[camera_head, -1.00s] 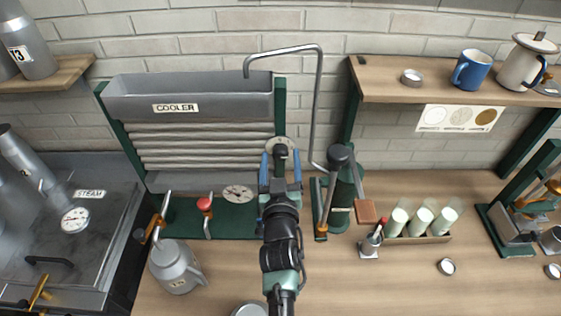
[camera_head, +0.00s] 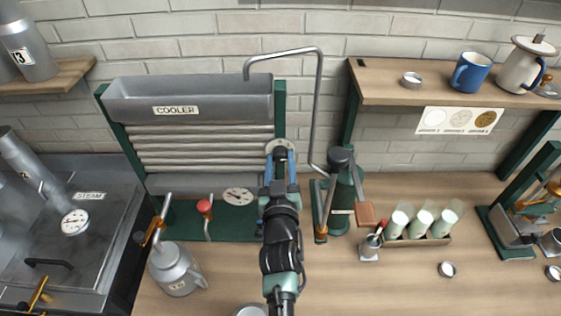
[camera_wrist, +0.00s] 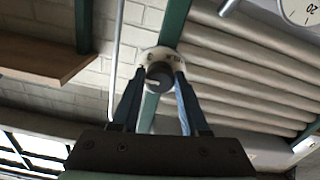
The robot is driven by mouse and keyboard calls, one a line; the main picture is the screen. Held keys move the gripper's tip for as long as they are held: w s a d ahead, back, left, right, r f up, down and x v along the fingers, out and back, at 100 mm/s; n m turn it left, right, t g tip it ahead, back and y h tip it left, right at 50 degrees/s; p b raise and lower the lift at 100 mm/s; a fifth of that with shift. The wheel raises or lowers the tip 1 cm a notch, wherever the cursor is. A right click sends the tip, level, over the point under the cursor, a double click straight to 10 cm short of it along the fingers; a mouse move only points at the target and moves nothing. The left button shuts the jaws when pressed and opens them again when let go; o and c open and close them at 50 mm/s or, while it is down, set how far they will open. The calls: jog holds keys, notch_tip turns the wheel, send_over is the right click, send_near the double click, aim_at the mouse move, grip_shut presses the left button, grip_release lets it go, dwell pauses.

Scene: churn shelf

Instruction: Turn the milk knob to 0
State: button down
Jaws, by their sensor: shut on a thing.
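The milk knob is a dark round knob (camera_wrist: 159,76) on a pale round dial plate (camera_head: 280,146), fixed to the green post at the cooler's right edge. My gripper (camera_head: 280,158) reaches up to it from below. In the wrist view, the two blue fingers of my gripper (camera_wrist: 160,83) stand on either side of the knob, shut on it. A light pointer mark shows on the knob's face. The dial's numbers are too small to read, and the fingers hide part of the plate.
The grey cooler (camera_head: 190,103) with ribbed pipes is to the left. A bent metal pipe (camera_head: 316,100) and a green pump (camera_head: 343,200) stand close on the right. A red-topped valve (camera_head: 204,206) and a round gauge (camera_head: 238,196) sit lower left.

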jog(key=n, duration=0.4)
jog(key=shift+n, duration=0.4)
jog(key=n, duration=0.4)
jog(key=shift+d+n, duration=0.1)
jog(key=shift+n, duration=0.2)
jog(key=n, duration=0.4)
jog(key=shift+n, duration=2.1)
jog(key=shift+c, duration=2)
grip_release()
jog(key=shift+r, duration=0.1)
